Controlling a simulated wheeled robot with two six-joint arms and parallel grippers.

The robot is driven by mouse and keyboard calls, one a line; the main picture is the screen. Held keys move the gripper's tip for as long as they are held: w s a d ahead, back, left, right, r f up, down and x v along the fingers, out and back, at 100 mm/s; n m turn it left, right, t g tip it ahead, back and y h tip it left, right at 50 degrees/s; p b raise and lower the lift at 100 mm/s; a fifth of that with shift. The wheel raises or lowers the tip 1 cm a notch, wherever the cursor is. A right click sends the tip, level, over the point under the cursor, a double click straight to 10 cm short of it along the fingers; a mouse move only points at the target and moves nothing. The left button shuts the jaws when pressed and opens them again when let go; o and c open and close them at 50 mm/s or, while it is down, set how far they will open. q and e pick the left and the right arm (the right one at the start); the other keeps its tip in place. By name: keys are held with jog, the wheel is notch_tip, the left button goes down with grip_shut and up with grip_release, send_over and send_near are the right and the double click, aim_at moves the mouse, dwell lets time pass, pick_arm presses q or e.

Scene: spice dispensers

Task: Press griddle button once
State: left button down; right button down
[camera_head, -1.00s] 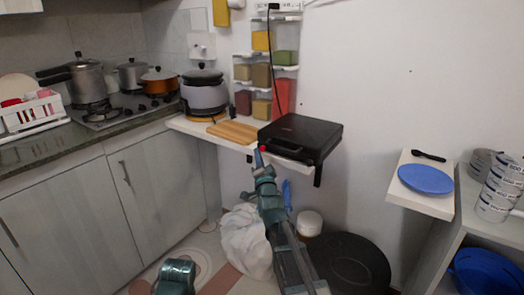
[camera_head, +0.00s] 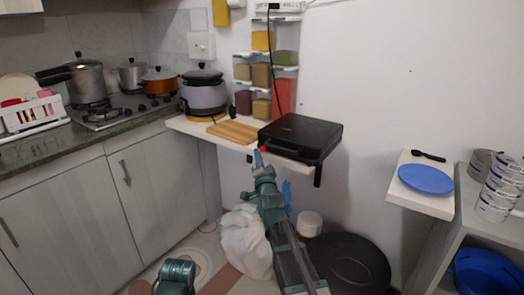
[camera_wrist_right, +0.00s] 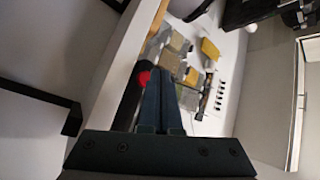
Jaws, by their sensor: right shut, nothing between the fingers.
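The black griddle (camera_head: 303,134) lies closed on a white wall shelf. Its red button (camera_head: 263,149) shows at the griddle's front left corner. My right gripper (camera_head: 258,155) is shut and empty, with its tips right at the button; I cannot tell whether they touch it. In the right wrist view the red button (camera_wrist_right: 144,77) shows just left of the shut fingers (camera_wrist_right: 160,90). The teal part of my left arm shows at the bottom of the head view; its gripper is not in view.
A cutting board (camera_head: 233,131) and a rice cooker (camera_head: 204,92) share the shelf (camera_head: 190,125). Spice dispensers (camera_head: 262,75) hang on the wall behind. A white bag (camera_head: 245,240) and a black round lid (camera_head: 347,265) are below. A blue plate (camera_head: 425,179) is on the right shelf.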

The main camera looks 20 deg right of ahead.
jog(key=shift+w+d, duration=0.15)
jog(key=shift+d, duration=0.05)
dwell(0.7)
jog(key=shift+w+d, duration=0.15)
jog(key=shift+w+d, duration=0.2)
jog(key=shift+d, duration=0.1)
dwell(0.8)
dwell(0.4)
jog(key=shift+s+a, duration=0.5)
jog(key=shift+a, duration=0.1)
jog(key=s+a, duration=0.1)
jog(key=a, duration=0.1)
jog(key=s+a, duration=0.2)
dwell(0.4)
dwell(0.5)
